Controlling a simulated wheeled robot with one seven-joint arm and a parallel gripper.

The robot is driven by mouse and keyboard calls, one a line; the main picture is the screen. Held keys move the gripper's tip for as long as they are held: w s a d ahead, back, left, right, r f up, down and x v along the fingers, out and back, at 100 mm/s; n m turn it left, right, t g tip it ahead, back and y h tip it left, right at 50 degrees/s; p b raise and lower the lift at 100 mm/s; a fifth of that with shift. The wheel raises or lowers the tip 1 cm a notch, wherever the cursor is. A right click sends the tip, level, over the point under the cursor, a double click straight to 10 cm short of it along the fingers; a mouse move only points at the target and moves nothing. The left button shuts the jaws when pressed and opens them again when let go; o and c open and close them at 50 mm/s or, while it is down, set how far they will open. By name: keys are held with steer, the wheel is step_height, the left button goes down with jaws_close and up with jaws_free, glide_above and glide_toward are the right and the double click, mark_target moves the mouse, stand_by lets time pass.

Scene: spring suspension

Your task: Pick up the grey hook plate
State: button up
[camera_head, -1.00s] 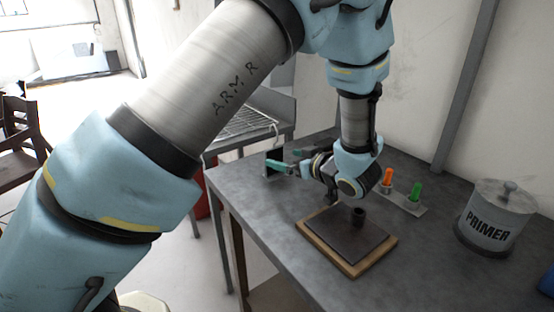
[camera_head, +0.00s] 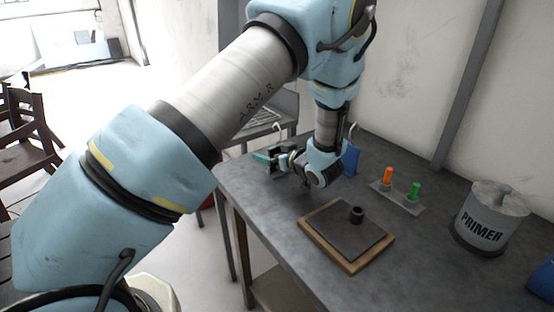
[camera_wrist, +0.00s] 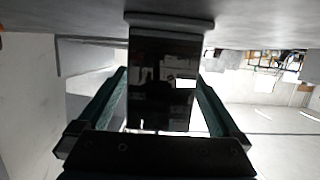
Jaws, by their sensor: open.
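A dark, glossy upright plate (camera_wrist: 162,80) stands on a wider foot in the wrist view and fills the space between my fingers. It may be the grey hook plate, but I see no hook on it. My gripper (camera_wrist: 161,75) is open, with one green finger on each side of the plate; I cannot tell whether either touches it. In the head view my gripper (camera_head: 265,158) is low over the far left part of the table, pointing left. There, the plate is mostly hidden by my gripper.
A dark square plate with a short black socket lies on a wooden board (camera_head: 347,264) in front. Orange (camera_head: 388,175) and green (camera_head: 415,190) pegs stand on a grey strip to the right. A PRIMER can (camera_head: 490,222) is further right. A blue object (camera_head: 351,160) is behind my wrist.

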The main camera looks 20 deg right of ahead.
jaws_close()
stand_by(0.7)
steer(key=shift+r, duration=0.1)
